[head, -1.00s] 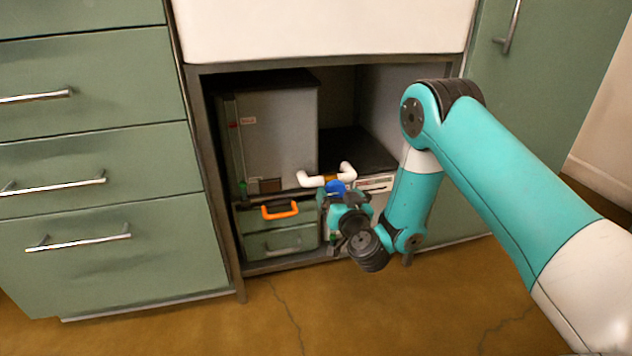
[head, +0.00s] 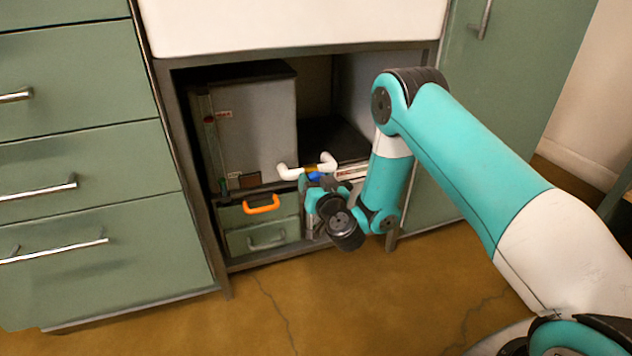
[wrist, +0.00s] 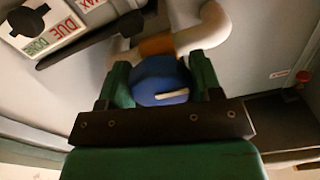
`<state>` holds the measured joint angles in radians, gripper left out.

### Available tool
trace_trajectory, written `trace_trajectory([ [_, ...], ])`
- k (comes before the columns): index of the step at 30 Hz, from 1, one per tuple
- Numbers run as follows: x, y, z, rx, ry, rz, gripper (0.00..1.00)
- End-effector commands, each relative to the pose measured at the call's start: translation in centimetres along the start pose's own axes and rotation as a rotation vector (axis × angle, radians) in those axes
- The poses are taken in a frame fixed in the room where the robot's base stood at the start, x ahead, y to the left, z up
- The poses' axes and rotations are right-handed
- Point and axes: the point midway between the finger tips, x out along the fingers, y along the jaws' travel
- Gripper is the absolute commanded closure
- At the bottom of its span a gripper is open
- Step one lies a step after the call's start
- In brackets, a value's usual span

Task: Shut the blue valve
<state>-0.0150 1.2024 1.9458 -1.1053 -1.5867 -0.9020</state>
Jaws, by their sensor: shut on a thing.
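The blue valve (wrist: 160,82) is a round blue knob with a pale raised bar across its face. It sits on a white pipe (wrist: 205,32) with a brass-coloured fitting (wrist: 157,45) behind it. My gripper (wrist: 160,85) is shut on the blue valve, with one green finger on each side of it. In the head view my gripper (head: 314,190) is at the front of the open cupboard, just below the white pipe (head: 288,172). Only a small bit of the blue valve (head: 316,177) shows there; the rest is hidden by my gripper.
A grey box (head: 255,125) stands in the cupboard, left of the pipe. Below it is a green case with an orange handle (head: 261,204). In the wrist view a label plate with a black knob (wrist: 35,22) and a dark bar (wrist: 95,40) lie upper left. The floor in front is clear.

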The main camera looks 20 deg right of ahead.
Motion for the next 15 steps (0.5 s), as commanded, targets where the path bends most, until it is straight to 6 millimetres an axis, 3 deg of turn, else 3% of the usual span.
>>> trace_trajectory([
  [8,-0.06,-0.05,-0.18,0.093,-0.001,0.0,0.65],
  [15,-0.08,-0.08,-0.22,0.282,-0.002,0.001,0.65],
])
